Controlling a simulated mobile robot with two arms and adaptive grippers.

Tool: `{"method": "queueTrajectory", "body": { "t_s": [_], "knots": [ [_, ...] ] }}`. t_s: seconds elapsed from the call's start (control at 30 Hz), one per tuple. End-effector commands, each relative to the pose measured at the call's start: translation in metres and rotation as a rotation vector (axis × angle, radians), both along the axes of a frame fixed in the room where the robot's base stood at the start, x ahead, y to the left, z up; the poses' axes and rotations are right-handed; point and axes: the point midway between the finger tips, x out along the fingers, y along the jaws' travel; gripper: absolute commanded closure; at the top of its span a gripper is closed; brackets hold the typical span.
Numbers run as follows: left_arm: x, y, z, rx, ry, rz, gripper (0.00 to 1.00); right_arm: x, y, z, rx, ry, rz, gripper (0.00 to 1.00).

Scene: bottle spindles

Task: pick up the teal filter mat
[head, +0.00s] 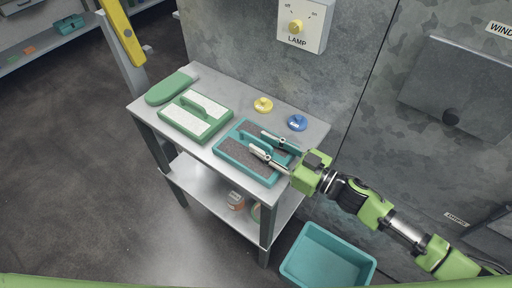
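The teal filter mat (228,149) lies on the grey table, a teal frame with a dark, rough inner surface and a raised teal handle (253,139) across it. My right gripper (258,141) reaches in from the right, over the mat. Its two light fingers are spread apart, one on each side of the handle's line. I cannot tell whether they touch it. The fingers and palm hide part of the mat's right side. My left gripper is not in view.
A green-framed mat (188,128) with a white surface sits left of the teal one, near a green oval item (170,88). Yellow (263,105) and blue (297,123) knobs stand behind. A teal bin (312,265) is at lower right. The lamp switch (301,25) is on the wall.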

Motion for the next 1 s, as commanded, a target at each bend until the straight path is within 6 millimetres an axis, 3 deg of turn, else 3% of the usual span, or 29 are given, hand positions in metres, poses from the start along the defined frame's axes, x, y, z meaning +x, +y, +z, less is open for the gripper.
{"method": "queueTrajectory", "body": {
  "t_s": [0.2, 0.47, 0.6, 1.0],
  "knots": [
    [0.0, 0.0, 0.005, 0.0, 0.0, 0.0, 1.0, 0.019, 0.021, 0.002, 0.001, -0.002, 0.0, 0.73],
    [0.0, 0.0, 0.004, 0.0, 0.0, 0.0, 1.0, 0.02, 0.023, 0.0, 0.0, 0.0, -0.001, 0.73],
    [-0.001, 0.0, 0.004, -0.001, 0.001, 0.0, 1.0, 0.02, 0.023, 0.0, 0.0, 0.0, -0.001, 1.0],
    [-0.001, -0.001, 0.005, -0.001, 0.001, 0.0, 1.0, 0.02, 0.023, 0.001, 0.0, -0.001, 0.0, 1.0]
  ]
}}
